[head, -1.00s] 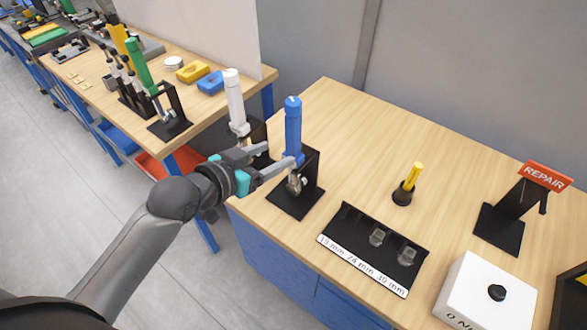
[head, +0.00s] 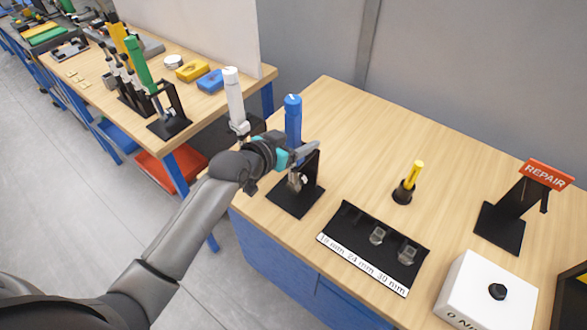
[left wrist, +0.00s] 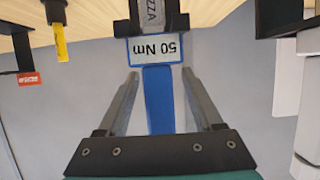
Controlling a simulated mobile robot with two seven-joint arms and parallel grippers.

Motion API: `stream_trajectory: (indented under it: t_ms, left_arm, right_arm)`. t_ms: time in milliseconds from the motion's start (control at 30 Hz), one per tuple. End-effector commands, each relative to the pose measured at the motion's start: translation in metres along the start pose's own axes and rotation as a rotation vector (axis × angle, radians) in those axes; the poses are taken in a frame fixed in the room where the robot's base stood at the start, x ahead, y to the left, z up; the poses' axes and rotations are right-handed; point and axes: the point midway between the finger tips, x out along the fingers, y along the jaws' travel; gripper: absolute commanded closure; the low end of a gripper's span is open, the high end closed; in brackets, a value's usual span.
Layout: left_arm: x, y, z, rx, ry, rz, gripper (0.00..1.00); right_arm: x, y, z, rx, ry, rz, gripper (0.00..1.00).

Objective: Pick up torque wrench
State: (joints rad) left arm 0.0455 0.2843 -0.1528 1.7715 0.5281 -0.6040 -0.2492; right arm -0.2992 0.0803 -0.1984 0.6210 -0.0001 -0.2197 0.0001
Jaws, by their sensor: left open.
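A torque wrench with a blue handle (head: 293,116) stands upright in a black stand (head: 297,199) near the table's left edge. My left gripper (head: 303,152) is open at the wrench and covers its middle in the head view. In the left wrist view, which is upside down, the blue handle (left wrist: 159,98) lies between the two open fingers (left wrist: 160,78). A "50 Nm" label (left wrist: 157,48) shows just beyond the fingertips. I see gaps on both sides of the handle. A white-handled wrench (head: 234,98) stands just behind and to the left. My right gripper is not in view.
A black socket tray (head: 350,229) and a yellow-handled tool (head: 413,173) in a small holder are to the right. Beyond are a REPAIR stand (head: 500,229) and a white box (head: 480,290). A side bench (head: 207,110) holds more tools. The table's back is clear.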

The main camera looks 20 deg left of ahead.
Motion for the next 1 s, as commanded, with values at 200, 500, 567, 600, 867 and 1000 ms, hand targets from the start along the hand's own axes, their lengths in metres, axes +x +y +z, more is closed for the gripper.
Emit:
stream_trajectory:
  t_ms: [200,500,567,600,867,1000]
  left_arm:
    - [0.008,0.0003,0.0,0.0,0.0,0.0,0.32]
    - [0.0075,0.0002,0.0001,0.001,0.0,0.0,0.49]
    - [0.0074,0.0002,0.0001,0.001,0.0,0.0,0.56]
    - [0.0074,0.0002,0.0001,0.001,0.0,0.0,0.61]
    - [0.0073,0.0001,0.0002,0.001,0.0,0.0,0.9]
    - [0.0073,0.0,0.0002,0.001,0.0,0.0,1.0]
  right_arm:
    - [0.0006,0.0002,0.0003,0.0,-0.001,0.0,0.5]
    - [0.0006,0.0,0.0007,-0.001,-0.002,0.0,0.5]
    - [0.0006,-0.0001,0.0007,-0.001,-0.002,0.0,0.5]
    - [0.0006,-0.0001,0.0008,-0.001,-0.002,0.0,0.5]
    - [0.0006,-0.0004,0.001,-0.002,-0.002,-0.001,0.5]
    - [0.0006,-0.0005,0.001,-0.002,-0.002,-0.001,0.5]
